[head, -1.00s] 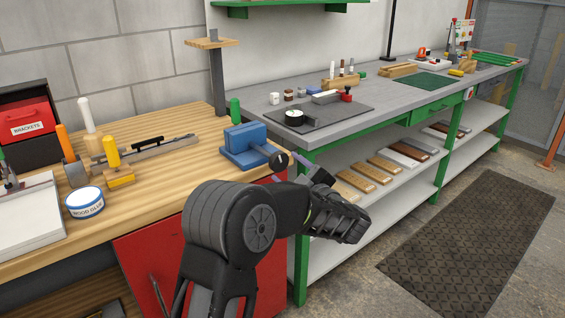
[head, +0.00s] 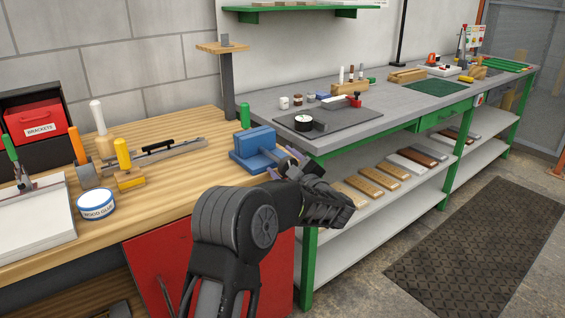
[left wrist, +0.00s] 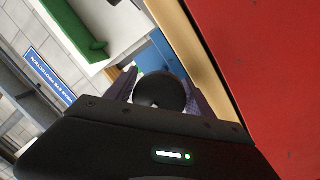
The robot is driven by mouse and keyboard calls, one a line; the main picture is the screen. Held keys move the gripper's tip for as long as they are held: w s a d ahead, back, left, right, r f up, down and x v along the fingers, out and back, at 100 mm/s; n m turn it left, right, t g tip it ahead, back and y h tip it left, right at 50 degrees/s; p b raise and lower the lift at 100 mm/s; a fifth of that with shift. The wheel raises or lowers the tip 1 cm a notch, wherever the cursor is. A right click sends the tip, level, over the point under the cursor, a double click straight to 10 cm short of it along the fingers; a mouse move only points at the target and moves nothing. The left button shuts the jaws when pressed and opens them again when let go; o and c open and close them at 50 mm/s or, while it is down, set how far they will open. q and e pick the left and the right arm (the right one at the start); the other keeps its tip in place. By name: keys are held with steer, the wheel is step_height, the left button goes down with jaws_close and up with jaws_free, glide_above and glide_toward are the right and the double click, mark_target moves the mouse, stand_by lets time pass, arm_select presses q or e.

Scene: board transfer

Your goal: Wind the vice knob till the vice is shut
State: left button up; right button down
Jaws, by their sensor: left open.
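The blue vice (head: 252,142) is on the right front corner of the wooden bench. I cannot tell how wide its jaws stand apart. My left gripper (head: 284,163) is at the front of the vice with its fingers pointing at it. In the left wrist view the round black vice knob (left wrist: 160,91) sits between the two open fingers, one on each side. I cannot tell whether either finger touches it. The gripper hides most of the knob in the head view. My right gripper is not in view.
The wooden bench (head: 185,134) carries a tub of wood glue (head: 96,205), several handled tools and a red brackets box (head: 36,122) to the left. A grey bench with green legs (head: 365,118) stands to the right. A red panel (head: 205,265) is below the vice.

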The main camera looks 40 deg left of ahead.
arm_select(q)
steer(key=shift+w+a, duration=0.1)
steer(key=shift+a, duration=0.1)
steer(key=shift+c, duration=0.2)
steer(key=c, duration=1)
steer(key=m+p, duration=0.1)
steer(key=p, duration=0.1)
steer(key=m+p, duration=0.1)
steer(key=p, duration=0.1)
steer(key=shift+r+m+p, duration=0.3)
steer(key=shift+m+p, duration=0.1)
steer(key=shift+c, duration=0.2)
steer(key=shift+f, duration=0.35)
steer(key=o, duration=1.1)
steer(key=shift+d, duration=0.1)
